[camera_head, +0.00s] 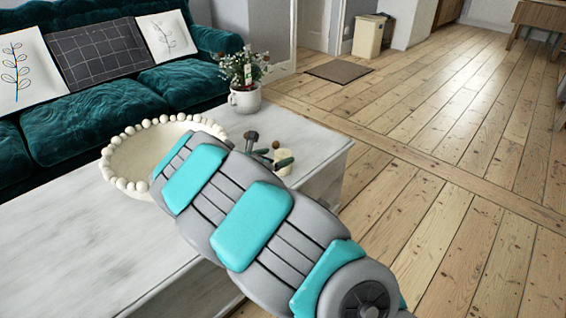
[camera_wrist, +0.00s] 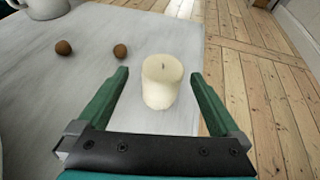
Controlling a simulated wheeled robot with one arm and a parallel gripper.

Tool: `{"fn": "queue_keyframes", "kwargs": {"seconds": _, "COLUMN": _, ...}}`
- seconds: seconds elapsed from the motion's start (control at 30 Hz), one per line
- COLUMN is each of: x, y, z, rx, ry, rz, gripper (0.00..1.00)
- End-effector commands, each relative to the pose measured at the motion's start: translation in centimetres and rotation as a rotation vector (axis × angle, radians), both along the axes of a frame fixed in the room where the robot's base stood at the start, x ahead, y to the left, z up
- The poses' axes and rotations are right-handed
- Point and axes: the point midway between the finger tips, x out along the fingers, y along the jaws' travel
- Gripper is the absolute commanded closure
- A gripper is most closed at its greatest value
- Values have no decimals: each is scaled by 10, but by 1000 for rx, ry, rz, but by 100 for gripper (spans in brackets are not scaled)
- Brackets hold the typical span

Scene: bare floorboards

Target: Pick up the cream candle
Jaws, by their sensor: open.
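The cream candle (camera_wrist: 161,84) is a short, upright cylinder with a dark wick, standing on the pale tabletop (camera_wrist: 65,92) in the wrist view. My gripper (camera_wrist: 161,76) is open, its two green fingers on either side of the candle with a gap on each side. In the head view, part of the candle (camera_head: 284,161) shows beside my gripper's dark green fingers (camera_head: 269,156). My arm hides much of the table there.
Two small brown balls (camera_wrist: 91,49) lie on the table beyond the gripper. A beaded cream bowl (camera_head: 122,160) and a white pot with a plant (camera_head: 245,98) stand on the table. A teal sofa (camera_head: 110,95) is behind. The floor (camera_head: 440,150) at right is clear.

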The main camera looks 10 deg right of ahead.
Motion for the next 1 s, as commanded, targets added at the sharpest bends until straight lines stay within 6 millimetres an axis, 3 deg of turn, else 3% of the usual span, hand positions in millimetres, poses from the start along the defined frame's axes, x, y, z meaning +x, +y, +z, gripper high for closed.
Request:
{"fn": "queue_keyframes", "kwargs": {"seconds": 0.2, "x": 19, "y": -23, "z": -13, "rx": 1, "ry": 2, "rz": -4, "gripper": 0}}
{"fn": "queue_keyframes", "kwargs": {"seconds": 0.57, "x": 25, "y": -28, "z": -16, "rx": 0, "ry": 0, "rz": -2, "gripper": 0}}
{"fn": "queue_keyframes", "kwargs": {"seconds": 1.0, "x": 25, "y": -28, "z": -16, "rx": 1, "ry": 1, "rz": -2, "gripper": 50}}
